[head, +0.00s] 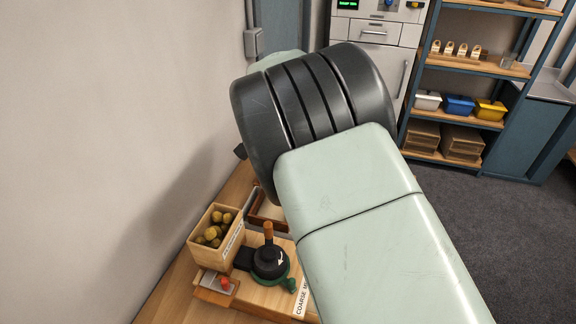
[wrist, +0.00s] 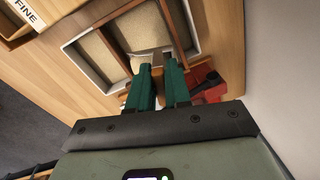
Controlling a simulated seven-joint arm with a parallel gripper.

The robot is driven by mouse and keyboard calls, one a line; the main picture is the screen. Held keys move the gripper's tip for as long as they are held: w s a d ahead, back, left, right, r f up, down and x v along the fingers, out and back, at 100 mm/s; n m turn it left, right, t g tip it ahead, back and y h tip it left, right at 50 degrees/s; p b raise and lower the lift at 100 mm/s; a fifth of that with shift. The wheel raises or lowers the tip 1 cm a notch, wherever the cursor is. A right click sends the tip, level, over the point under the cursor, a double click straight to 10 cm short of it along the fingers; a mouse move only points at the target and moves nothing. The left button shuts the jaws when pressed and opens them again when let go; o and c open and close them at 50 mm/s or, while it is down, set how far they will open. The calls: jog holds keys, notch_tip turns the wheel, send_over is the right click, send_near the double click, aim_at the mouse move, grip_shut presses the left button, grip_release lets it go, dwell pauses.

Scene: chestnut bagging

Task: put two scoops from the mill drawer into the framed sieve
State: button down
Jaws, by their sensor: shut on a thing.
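My gripper (wrist: 158,70) has green fingers closed around a narrow orange-brown handle in the wrist view. A small pale metal scoop end (wrist: 150,54) shows just past the fingertips, over a wood-framed sieve (wrist: 68,48) with a tan, mesh-like surface. I cannot tell whether the scoop holds anything or touches the frame. In the head view my arm covers the gripper; a piece of a wooden frame (head: 266,211) shows behind it. The mill (head: 268,258), with a black top and wooden knob, stands on the bench; I cannot make out its drawer.
A wooden box of brownish lumps (head: 231,219) stands left of the mill. A red object (wrist: 208,89) lies right of my fingers. A tray marked FINE (wrist: 22,14) is at the upper left. A wall bounds the bench on one side.

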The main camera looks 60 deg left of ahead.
jog(key=shift+w+d+f+y, duration=0.3)
jog(key=shift+d+y, duration=0.1)
jog(key=shift+y, duration=0.1)
jog(key=shift+w+d+f+g+y, duration=0.2)
jog(key=shift+w+d+g+y, duration=0.2)
jog(key=shift+d+g+y, duration=0.3)
jog(key=shift+w+d+f+g+y, duration=0.1)
jog(key=shift+w+d+g+y, duration=0.15)
jog(key=shift+d+g+y, duration=0.4)
jog(key=shift+w+d+r+g+y, duration=0.1)
jog(key=shift+w+d+g+y, duration=0.2)
jog(key=shift+y, duration=0.65)
jog(key=shift+w+d+f+g+y, duration=0.1)
jog(key=shift+w+d+g+y, duration=0.15)
jog(key=shift+g+y, duration=0.45)
jog(key=shift+s+t, duration=0.15)
jog(key=shift+t, duration=0.1)
